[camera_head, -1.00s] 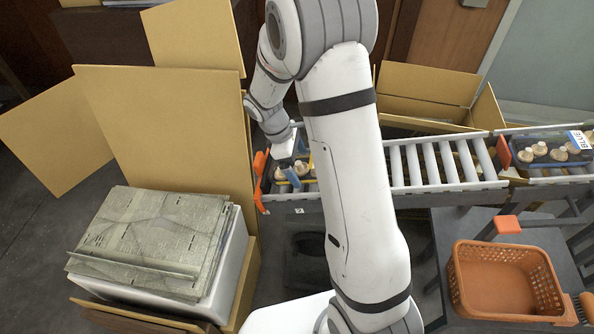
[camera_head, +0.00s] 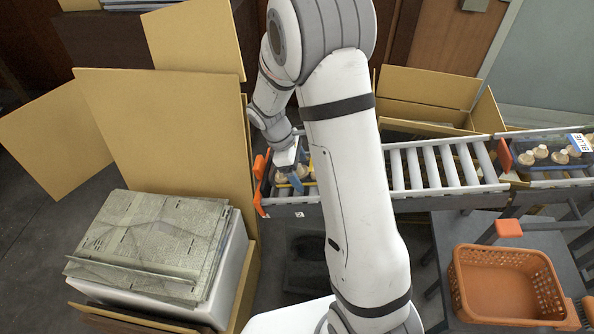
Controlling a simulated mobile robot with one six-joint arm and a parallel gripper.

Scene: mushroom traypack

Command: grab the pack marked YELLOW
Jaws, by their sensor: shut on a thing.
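A mushroom pack (camera_head: 311,188) sits at the left end of the roller conveyor, partly hidden behind my arm. Pale mushrooms and a bit of yellow edge show on it, but no label can be read. My gripper (camera_head: 296,180) is over the left part of this pack, pointing down, with its blue fingertip at the pack's near side. It is shut on the pack. A second pack (camera_head: 545,158), with a label reading BLUE, lies at the right end of the conveyor with several mushrooms in it.
The roller conveyor (camera_head: 433,165) is bare between the packs. Orange stops (camera_head: 505,154) stand at its ends. An orange basket (camera_head: 505,285) rests on a dark table at lower right. A large open cardboard box (camera_head: 165,140) stands at left, beside stacked grey-green sheets (camera_head: 150,240).

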